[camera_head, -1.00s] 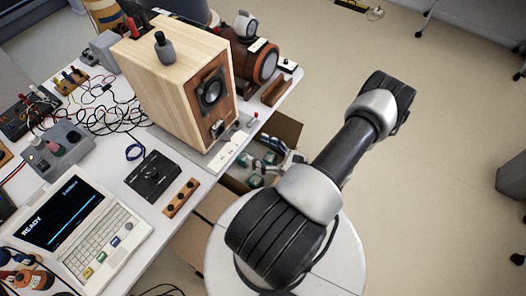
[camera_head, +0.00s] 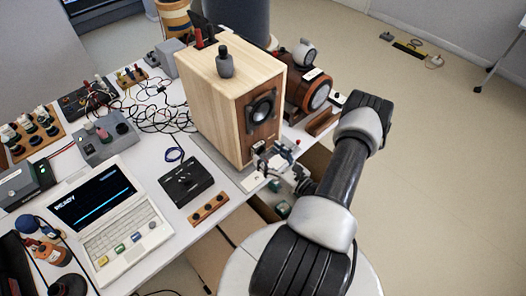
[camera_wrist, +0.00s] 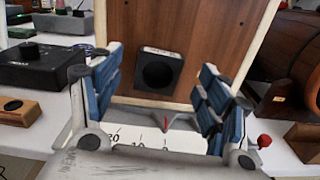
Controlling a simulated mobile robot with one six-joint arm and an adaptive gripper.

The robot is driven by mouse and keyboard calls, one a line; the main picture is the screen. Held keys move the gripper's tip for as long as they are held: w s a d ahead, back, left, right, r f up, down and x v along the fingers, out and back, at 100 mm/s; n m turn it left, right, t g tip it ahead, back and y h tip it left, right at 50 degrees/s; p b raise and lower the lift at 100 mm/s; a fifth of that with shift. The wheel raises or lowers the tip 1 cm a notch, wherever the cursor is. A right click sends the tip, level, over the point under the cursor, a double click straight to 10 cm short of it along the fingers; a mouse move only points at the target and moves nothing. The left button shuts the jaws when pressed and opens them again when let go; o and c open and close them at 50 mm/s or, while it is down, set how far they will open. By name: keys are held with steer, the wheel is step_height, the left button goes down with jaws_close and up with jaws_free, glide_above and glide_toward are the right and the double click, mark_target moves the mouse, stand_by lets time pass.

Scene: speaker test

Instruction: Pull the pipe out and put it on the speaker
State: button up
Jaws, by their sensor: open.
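The speaker (camera_head: 215,100) is a pale wooden box with a brown front and a round black driver, upright on the table. Low on its front, the wrist view shows a dark square piece with a round black opening (camera_wrist: 158,72), which looks like the pipe's end. It sits at the brown front panel (camera_wrist: 205,35); how deep it goes is hidden. My gripper (camera_head: 268,160) is at the lower front of the speaker. In the wrist view my gripper (camera_wrist: 160,68) is open, its blue-padded fingers on either side of the dark piece with gaps, and empty.
A dark knobbed object (camera_head: 225,65) stands on the speaker's top, with red and black posts behind it. A brown cylindrical device (camera_head: 308,92) stands right of the speaker. A laptop (camera_head: 105,215), a black box (camera_head: 186,182) and cables crowd the table to the left.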

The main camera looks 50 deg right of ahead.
mark_target(260, 148)
steer(key=shift+w+d, duration=0.2)
steer(key=shift+w, duration=1.5)
steer(key=shift+c, duration=0.4)
steer(key=c, duration=1.1)
steer(key=shift+c, duration=0.2)
steer(key=shift+s, duration=0.1)
steer(key=s+a, duration=0.1)
steer(key=s, duration=1.1)
steer(key=shift+a, duration=0.2)
stand_by(0.4)
steer(key=shift+s, duration=0.1)
